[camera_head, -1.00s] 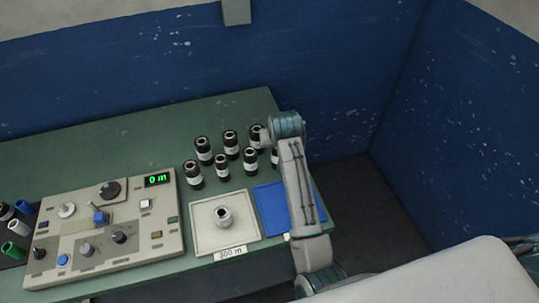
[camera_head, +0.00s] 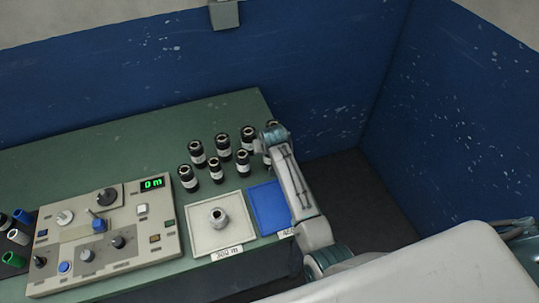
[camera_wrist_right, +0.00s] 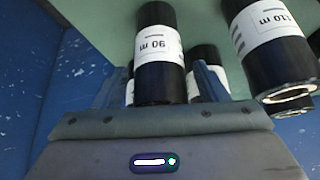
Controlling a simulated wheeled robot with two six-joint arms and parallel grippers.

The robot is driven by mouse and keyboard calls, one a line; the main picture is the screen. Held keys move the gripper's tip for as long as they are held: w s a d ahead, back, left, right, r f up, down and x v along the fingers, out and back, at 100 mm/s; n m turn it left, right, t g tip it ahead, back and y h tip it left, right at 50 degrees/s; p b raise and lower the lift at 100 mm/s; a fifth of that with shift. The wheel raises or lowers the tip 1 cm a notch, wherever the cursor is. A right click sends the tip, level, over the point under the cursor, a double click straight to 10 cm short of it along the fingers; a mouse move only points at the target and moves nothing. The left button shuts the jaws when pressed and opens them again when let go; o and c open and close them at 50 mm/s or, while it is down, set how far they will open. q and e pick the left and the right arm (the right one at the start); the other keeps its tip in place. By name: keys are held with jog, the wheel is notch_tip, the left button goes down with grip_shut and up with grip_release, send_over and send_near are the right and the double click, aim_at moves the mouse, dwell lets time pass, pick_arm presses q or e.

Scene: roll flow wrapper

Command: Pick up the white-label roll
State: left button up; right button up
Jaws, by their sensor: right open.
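Several black rolls with white labels stand upright on the green table; one is the back roll (camera_head: 223,147) and another the front-left roll (camera_head: 188,177). In the right wrist view, a black roll labelled 90 m (camera_wrist_right: 159,50) lies between the two fingers of my right gripper (camera_wrist_right: 163,82), which is open. I cannot tell whether the fingers touch it. A roll labelled 110 m (camera_wrist_right: 268,42) is to the right of the fingers. In the head view, my right arm hides the gripper and part of the rightmost roll. My left gripper is not in view.
A control panel (camera_head: 75,255) reading 0 m stands left. Blue, white and green rolls are at the far left. Blue walls enclose the table.

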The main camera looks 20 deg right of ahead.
jog(key=c, duration=1.1)
jog(key=shift+c, duration=0.2)
jog(key=shift+r, duration=0.25)
